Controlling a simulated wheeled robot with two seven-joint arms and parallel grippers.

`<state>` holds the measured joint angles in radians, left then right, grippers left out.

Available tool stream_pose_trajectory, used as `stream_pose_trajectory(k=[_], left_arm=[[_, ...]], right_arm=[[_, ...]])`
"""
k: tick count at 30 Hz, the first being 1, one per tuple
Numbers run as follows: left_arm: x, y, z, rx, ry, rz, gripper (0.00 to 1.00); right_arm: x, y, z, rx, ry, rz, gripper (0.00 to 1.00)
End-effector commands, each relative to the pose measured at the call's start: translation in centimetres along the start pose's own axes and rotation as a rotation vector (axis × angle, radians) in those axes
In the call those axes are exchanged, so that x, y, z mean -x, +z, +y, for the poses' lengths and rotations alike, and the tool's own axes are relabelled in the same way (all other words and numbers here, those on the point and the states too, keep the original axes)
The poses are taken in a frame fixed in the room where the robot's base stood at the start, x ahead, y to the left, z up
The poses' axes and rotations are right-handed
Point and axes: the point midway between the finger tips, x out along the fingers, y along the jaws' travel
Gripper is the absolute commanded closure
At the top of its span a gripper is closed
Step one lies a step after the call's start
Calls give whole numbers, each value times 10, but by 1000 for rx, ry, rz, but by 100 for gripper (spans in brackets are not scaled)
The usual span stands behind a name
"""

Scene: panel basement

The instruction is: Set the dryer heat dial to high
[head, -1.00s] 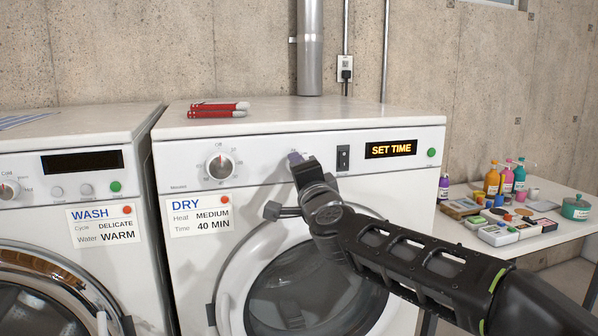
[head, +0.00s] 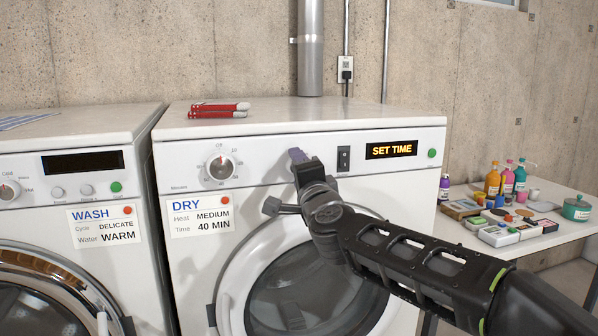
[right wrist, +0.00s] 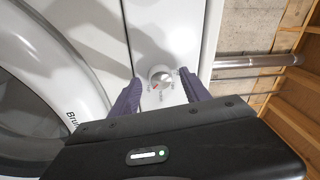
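The white dryer (head: 180,260) stands in the middle of the head view. The heat dial is hidden there behind my right gripper (head: 298,157), which is at the control panel. The fingers are apart, with gaps on both sides of the dial. I cannot read its setting. The timer dial (head: 220,167) is left of the gripper. My left gripper is out of view.
The display (head: 391,149) reads SET TIME. A black switch (head: 344,158) is close right of my gripper. The card (head: 201,214) reads heat MEDIUM, 40 MIN. A washer (head: 60,250) stands left; a table (head: 560,232) with bottles is right.

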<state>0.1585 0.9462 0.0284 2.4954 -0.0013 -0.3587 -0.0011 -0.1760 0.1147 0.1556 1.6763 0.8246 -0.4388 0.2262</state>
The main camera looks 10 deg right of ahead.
Motion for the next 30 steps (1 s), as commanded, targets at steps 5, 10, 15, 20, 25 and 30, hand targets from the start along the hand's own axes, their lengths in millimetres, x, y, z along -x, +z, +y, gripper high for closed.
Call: stream_pose_trajectory(k=[5, 10, 15, 20, 25, 30], left_arm=[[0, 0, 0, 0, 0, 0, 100], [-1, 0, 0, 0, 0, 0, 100], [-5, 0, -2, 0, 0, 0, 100], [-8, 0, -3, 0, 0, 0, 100], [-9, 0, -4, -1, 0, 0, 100], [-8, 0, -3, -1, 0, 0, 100]], right_arm=[[0, 0, 0, 1, 0, 0, 45], [6, 0, 0, 1, -1, 0, 45], [29, 0, 0, 2, -2, 0, 45], [56, 0, 0, 2, -2, 0, 45], [75, 0, 0, 0, -1, 0, 45], [78, 0, 0, 0, 0, 0, 45]])
